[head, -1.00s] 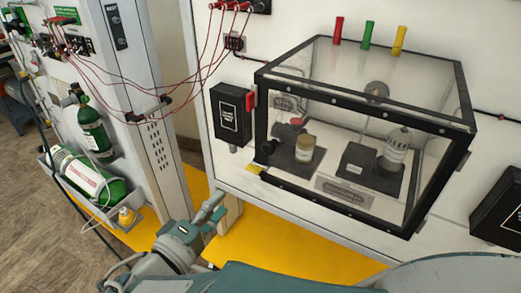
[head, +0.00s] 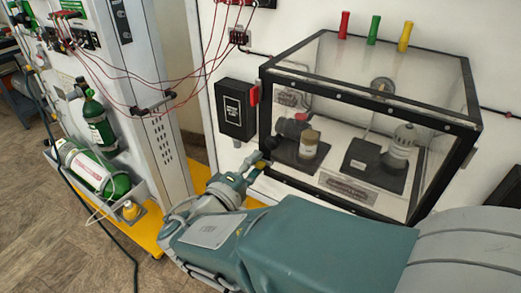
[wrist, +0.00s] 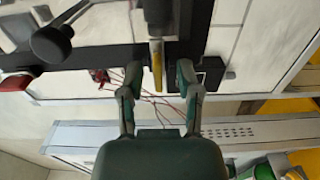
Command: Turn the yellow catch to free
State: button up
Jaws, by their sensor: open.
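The yellow catch shows edge-on in the wrist view (wrist: 158,65) as a thin upright strip at the black frame of the clear box (head: 365,108). My gripper (wrist: 157,78) is open, with one finger on each side of the catch. Gaps show between the catch and both fingers in that view; how deep it sits between them is hard to tell. In the head view my gripper (head: 256,167) is at the box's lower left front corner and mostly covers the catch. A black round knob (wrist: 50,42) is to the left in the wrist view.
A black wall box with a red part (head: 235,110) is just left of the clear box. Red wires (head: 190,90) hang at the upper left.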

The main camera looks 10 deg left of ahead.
grip_shut()
jog(key=shift+n, duration=0.3)
jog(key=n, duration=0.3)
jog(key=shift+n, duration=0.4)
jog(key=n, duration=0.4)
jog(key=shift+n, duration=0.3)
jog(key=n, duration=0.4)
jog(key=shift+a, duration=0.1)
jog(key=n, duration=0.4)
jog(key=shift+r+n, duration=0.1)
jog(key=shift+n, duration=0.2)
jog(key=shift+a+n, duration=0.1)
jog(key=shift+n, duration=0.2)
